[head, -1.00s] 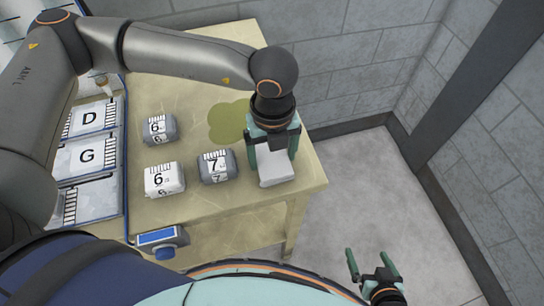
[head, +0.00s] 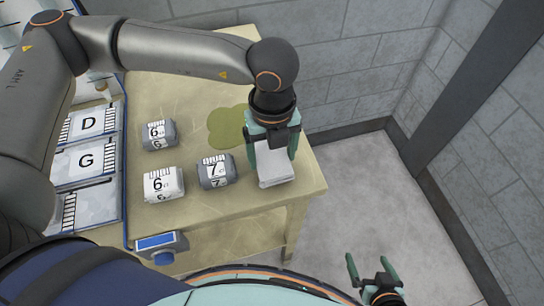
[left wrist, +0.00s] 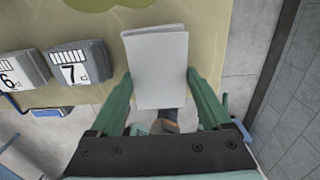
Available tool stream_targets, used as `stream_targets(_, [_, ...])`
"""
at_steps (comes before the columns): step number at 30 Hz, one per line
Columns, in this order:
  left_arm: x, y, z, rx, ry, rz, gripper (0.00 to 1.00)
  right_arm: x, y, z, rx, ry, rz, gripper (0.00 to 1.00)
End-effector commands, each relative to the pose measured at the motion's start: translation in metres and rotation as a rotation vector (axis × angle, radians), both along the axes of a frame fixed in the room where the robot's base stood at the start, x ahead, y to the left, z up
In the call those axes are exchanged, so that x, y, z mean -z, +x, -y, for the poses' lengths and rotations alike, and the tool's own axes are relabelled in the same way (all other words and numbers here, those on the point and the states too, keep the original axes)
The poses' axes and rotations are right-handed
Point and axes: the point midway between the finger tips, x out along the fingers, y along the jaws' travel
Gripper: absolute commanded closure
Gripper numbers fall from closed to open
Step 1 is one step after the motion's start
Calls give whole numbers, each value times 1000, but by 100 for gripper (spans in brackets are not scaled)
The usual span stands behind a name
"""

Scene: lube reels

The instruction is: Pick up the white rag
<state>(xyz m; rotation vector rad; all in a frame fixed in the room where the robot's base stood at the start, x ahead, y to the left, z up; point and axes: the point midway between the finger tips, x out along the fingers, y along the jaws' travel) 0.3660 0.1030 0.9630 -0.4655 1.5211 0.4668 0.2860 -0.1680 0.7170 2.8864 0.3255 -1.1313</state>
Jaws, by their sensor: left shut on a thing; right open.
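The white rag (head: 276,168), a folded pale block, is at the right end of the table. It also shows in the left wrist view (left wrist: 158,65), between the two green fingers. My left gripper (head: 272,150) points down over it and is shut on it, with one finger along each side. I cannot tell whether the rag is clear of the tabletop. My right gripper (head: 374,268) is open and empty, low at the right, above the floor and away from the table.
The yellowish table (head: 235,205) bears grey and white packs numbered 6 (head: 163,184) and 7 (head: 215,171), and another 6 pack (head: 159,135). A green stain (head: 226,126) lies behind. Trays marked D and G (head: 88,160) stand left. A blue-screened box (head: 157,243) is at the front edge.

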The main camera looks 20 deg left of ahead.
Motion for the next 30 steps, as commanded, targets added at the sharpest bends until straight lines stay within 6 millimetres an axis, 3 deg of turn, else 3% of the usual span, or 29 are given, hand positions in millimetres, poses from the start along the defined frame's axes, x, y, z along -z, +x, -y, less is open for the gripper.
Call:
stream_targets(2, [-15,0,0,1,-2,5,73,1,0,0,0,0,0,0])
stream_targets(10, [-73,-48,-19,5,-2,10,73,11,0,0,0,0,1,0])
stream_targets(19, [-100,-110,-42,3,-1,6,73,21,0,0,0,0,1,0])
stream_targets(24, [-108,-126,-48,1,-1,3,73,22,0,0,0,0,1,0])
stream_targets(30, [-111,-132,-50,1,1,1,73,22,0,0,0,0,1,0])
